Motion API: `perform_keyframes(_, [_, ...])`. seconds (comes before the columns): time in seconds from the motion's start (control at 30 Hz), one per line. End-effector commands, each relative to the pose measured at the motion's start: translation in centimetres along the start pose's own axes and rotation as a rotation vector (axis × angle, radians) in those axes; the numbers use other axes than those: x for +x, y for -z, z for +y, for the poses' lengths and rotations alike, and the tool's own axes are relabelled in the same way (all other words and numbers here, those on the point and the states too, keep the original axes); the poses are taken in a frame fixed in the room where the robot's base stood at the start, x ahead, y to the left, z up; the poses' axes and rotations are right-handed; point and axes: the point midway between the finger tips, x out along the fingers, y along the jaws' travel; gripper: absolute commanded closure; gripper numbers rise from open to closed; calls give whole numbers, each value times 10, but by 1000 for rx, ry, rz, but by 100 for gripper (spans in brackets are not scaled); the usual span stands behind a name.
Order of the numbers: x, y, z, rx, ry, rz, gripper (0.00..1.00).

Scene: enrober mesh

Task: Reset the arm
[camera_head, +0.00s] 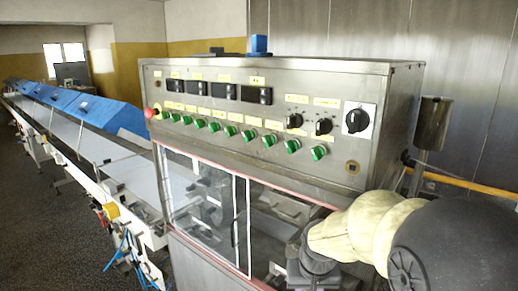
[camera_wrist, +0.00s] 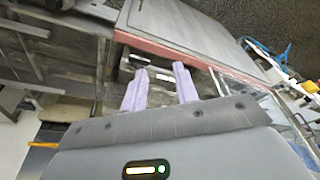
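My arm (camera_head: 375,232) reaches in from the lower right of the head view, in front of the enrober machine (camera_head: 300,85). Its dark wrist end (camera_head: 315,262) is beside the machine's lower windowed front. The fingers cannot be made out there. In the wrist view my gripper (camera_wrist: 160,70) shows two pale lavender fingers, spread apart with nothing seen between them. Beyond them is the machine's front with its red edge strip (camera_wrist: 160,48). I cannot tell how far the fingertips are from it.
The control panel carries a row of green knobs (camera_head: 230,131), black dials (camera_head: 324,126) and a red button (camera_head: 149,113). A long conveyor with blue covers (camera_head: 85,107) runs away at left. A metal cylinder (camera_head: 432,122) and yellow pipe (camera_head: 470,184) are at right. Floor (camera_head: 60,230) at lower left is clear.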

Motion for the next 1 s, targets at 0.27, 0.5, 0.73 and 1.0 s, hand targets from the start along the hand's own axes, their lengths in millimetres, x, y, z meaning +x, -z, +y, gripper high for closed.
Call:
perform_keyframes(0.27, [13,-97,36,-16,-8,-27,70])
perform_keyframes(0.5, [16,-117,41,-25,-9,-31,70])
perform_keyframes(0.73, [16,-116,41,-25,-9,-32,70])
perform_keyframes(1.0, [16,-116,41,-24,-9,-32,70])
